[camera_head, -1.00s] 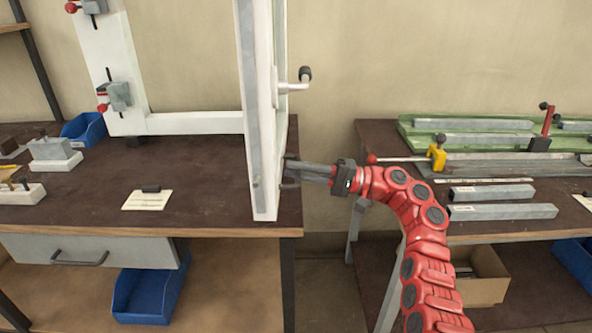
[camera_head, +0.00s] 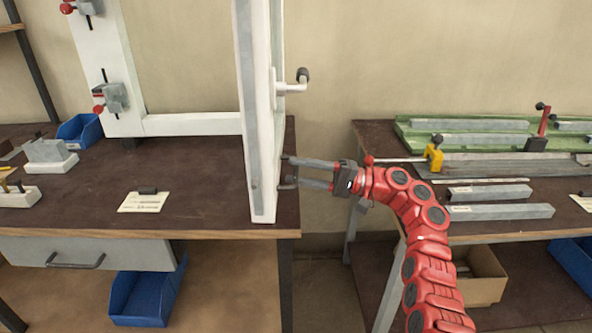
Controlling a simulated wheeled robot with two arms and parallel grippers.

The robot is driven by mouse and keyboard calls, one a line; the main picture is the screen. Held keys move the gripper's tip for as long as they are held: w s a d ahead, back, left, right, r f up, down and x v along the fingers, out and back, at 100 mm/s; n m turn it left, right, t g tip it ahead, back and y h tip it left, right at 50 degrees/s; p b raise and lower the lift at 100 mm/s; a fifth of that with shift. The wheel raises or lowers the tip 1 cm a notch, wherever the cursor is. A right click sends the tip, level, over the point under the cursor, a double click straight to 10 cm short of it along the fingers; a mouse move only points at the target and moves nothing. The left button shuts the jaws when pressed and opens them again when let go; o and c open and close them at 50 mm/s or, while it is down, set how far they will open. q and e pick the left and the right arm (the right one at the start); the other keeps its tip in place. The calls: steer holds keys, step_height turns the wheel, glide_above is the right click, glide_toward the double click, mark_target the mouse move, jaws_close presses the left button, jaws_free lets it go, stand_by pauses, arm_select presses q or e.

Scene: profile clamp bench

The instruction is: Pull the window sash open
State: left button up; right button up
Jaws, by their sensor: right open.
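The window sash (camera_head: 258,205) is a white frame with grey edging, swung out over the bench and seen nearly edge-on. Its handle (camera_head: 290,86) sticks out to the right, with a dark knob at its end. The fixed white window frame (camera_head: 190,124) stands behind, with clamps on its left post. My right gripper (camera_head: 286,173) is open, its fingertips just right of the sash's lower part and well below the handle. I cannot tell whether the fingertips touch the sash. Nothing shows between the fingers. My left gripper is not in view.
The dark bench (camera_head: 205,185) carries a paper card (camera_head: 144,202) and grey blocks (camera_head: 48,155) at left. A second bench at right holds metal profiles (camera_head: 500,212) and a yellow clamp (camera_head: 435,157). A gap separates the benches. Blue bins (camera_head: 147,297) sit below.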

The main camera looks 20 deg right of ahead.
steer(key=v, duration=0.6)
steer(key=shift+d, duration=0.25)
steer(key=shift+s, duration=0.15)
